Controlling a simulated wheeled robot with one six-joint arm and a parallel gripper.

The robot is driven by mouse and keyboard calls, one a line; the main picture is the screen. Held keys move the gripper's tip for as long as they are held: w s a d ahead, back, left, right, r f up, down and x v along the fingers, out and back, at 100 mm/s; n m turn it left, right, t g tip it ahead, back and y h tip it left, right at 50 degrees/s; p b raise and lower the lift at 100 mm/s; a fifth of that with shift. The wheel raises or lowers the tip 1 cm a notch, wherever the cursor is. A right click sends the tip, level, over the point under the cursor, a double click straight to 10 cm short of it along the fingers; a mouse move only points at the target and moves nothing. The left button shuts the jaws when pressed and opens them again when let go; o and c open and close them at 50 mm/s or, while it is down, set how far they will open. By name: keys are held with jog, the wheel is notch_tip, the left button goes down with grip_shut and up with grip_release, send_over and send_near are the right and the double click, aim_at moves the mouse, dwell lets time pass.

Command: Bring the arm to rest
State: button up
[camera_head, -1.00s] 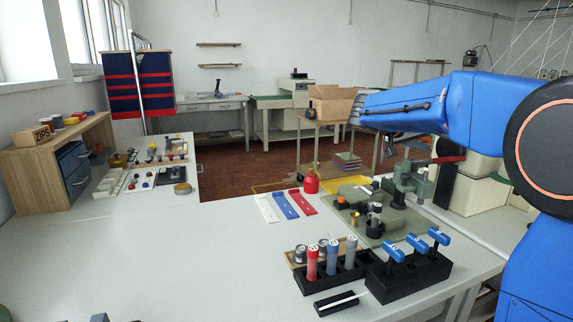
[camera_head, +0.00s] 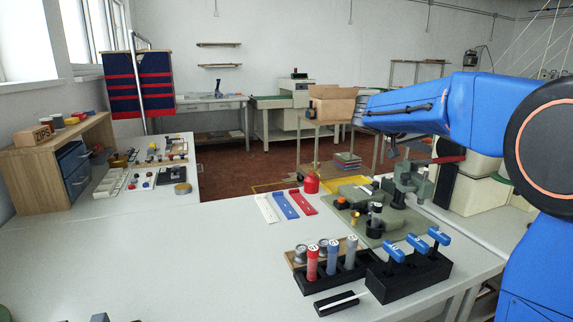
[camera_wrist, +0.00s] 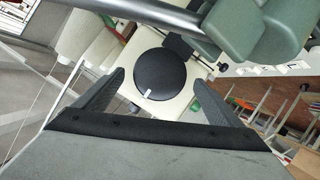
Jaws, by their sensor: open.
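My blue arm reaches in from the right in the head view, raised above the table. My gripper shows in the wrist view (camera_wrist: 160,95), with its two dark fingers spread wide apart and nothing between them. Beyond the fingers is a round black disc (camera_wrist: 160,74) on a pale machine body, apart from the fingers. In the head view the gripper end is hard to make out near the green press (camera_head: 412,180).
On the table (camera_head: 150,255) stand a black rack with blue-handled tools (camera_head: 410,277), a black holder with red, blue and grey tubes (camera_head: 330,262), coloured strips (camera_head: 287,206) and a red oil can (camera_head: 311,184). The table's front left is mostly clear.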

jog(key=v, duration=1.5)
jog(key=x, duration=1.7)
jog(key=shift+d, duration=0.2)
jog(key=shift+s+m+t+y, duration=0.15)
jog(key=shift+m+t+y, duration=0.15)
jog(key=shift+m+t, duration=0.45)
jog(key=v, duration=1.7)
jog(key=shift+a+r, duration=0.15)
jog(key=shift+a, duration=0.1)
